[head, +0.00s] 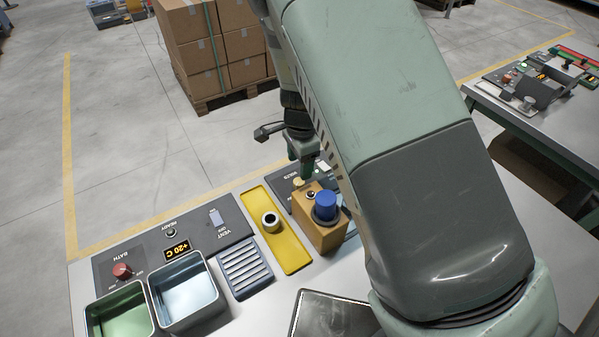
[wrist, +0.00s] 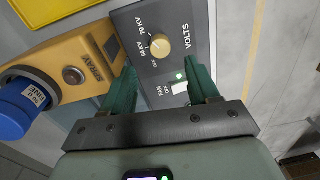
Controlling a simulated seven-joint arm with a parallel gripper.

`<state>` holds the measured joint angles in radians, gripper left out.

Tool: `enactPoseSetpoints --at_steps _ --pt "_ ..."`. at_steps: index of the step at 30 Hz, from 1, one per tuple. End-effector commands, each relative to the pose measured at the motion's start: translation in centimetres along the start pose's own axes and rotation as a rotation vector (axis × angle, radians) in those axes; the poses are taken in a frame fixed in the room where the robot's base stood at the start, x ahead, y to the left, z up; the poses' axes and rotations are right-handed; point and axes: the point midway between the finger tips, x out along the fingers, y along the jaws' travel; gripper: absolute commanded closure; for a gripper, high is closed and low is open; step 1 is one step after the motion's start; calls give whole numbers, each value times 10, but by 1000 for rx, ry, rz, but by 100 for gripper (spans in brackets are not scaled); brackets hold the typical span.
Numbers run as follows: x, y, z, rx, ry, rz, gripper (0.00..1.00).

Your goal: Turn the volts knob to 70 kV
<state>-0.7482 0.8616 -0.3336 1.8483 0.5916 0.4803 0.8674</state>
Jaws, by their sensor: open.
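The volts knob (wrist: 160,45) is a round cream dial on a dark grey panel (wrist: 203,20) lettered VOLTS. Around it are small marks, including 70 KV and an off mark; its exact setting is too small to read. My gripper (wrist: 160,72) has two green fingers, spread apart and empty. In the wrist view the knob lies just beyond the fingertips, between their lines, with no visible contact. In the head view my gripper (head: 303,172) hangs over the same panel, and the knob (head: 298,183) shows small below it, partly hidden by the arm.
An orange spray box (wrist: 75,65) with a blue cap (wrist: 22,108) stands beside the panel; it also shows in the head view (head: 318,238). Two baths, green (head: 120,312) and pale (head: 187,293), sit left.

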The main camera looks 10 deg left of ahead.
Motion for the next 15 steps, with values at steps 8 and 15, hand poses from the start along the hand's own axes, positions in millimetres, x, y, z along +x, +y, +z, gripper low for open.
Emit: enactPoseSetpoints --at_steps 8,15 --pt "-35 0 0 1 0 0 40" --pt "-38 0 0 1 -1 1 40"
